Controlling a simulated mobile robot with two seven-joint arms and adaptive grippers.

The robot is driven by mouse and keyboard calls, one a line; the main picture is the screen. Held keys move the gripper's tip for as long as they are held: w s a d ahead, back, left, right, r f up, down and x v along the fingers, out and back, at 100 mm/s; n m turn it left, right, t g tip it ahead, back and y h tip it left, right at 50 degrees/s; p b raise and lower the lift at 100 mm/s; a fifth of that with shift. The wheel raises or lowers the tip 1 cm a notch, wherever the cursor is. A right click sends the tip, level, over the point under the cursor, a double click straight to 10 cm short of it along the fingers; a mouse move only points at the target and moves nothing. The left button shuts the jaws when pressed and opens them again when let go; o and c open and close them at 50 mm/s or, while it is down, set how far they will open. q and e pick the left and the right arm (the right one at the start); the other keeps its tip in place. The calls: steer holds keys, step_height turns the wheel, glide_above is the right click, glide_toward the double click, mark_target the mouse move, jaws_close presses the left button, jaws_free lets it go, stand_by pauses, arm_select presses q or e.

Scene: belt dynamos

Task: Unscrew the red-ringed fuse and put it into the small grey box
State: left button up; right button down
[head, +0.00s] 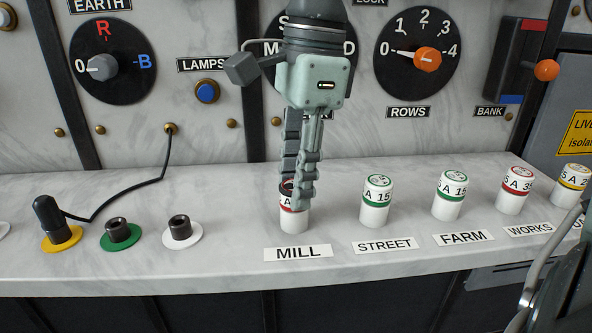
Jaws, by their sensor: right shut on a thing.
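My right gripper (300,196) comes down from above and is shut on the fuse (294,219) over the MILL label. This fuse is white with a red band, stands upright at the ledge, and its top is largely hidden by the fingers. Another fuse with a red band (514,190) stands untouched over the WORKS label. I cannot make out a small grey box in this view. My left gripper is not in view.
Green-banded fuses stand over STREET (376,202) and FARM (449,195), right of my gripper. A yellow-banded fuse (571,186) is at the right edge. Left are a black plug (54,224) with a cable and two sockets. A marble panel with dials stands behind.

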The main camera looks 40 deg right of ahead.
steer(key=n+p, duration=0.1)
steer(key=n, duration=0.5)
steer(key=shift+w+r+g+p, duration=0.1)
steer(key=shift+g+p, duration=0.2)
steer(key=shift+g, duration=0.1)
steer(key=n, duration=0.4)
steer(key=c, duration=1)
jaws_free()
steer(key=shift+c, duration=0.2)
